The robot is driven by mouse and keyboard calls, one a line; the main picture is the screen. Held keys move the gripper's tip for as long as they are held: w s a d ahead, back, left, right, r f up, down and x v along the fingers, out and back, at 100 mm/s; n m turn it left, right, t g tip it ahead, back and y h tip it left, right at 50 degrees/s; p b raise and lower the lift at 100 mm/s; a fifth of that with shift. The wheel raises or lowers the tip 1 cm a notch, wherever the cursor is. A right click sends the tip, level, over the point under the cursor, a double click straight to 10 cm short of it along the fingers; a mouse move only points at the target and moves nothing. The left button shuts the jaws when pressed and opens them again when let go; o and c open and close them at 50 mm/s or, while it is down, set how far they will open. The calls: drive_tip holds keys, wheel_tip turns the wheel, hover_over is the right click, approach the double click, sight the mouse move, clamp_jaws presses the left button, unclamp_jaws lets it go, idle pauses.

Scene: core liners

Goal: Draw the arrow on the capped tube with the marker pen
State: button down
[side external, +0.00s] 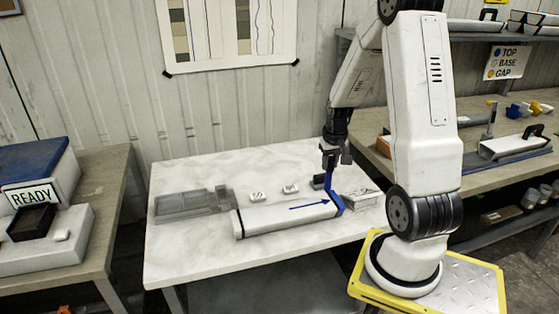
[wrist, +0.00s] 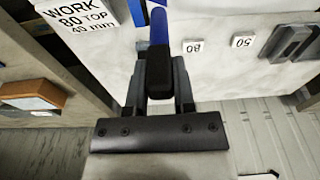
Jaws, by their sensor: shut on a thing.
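The capped tube (side external: 275,221) is a long white liner lying on the white table, with a black band near its left end and a blue cap (side external: 338,200) at its right end. A blue arrow (side external: 308,206) shows on its upper face, its head towards the blue cap. My gripper (side external: 330,163) is shut on the marker pen (wrist: 158,32), blue with a black end in the wrist view. In the side view the pen (side external: 328,181) hangs about upright, near the tube's right end. Whether its tip touches anything cannot be told.
A small dark block (side external: 317,182) stands beside the pen. Two white number tiles (side external: 258,197) lie behind the tube. A grey tray (side external: 186,204) is at the left. A sign reading WORK 80 TOP 40 mm (wrist: 75,14) stands near the cap. The table's front is clear.

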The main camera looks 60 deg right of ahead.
drive_tip(key=shift+r, duration=2.05)
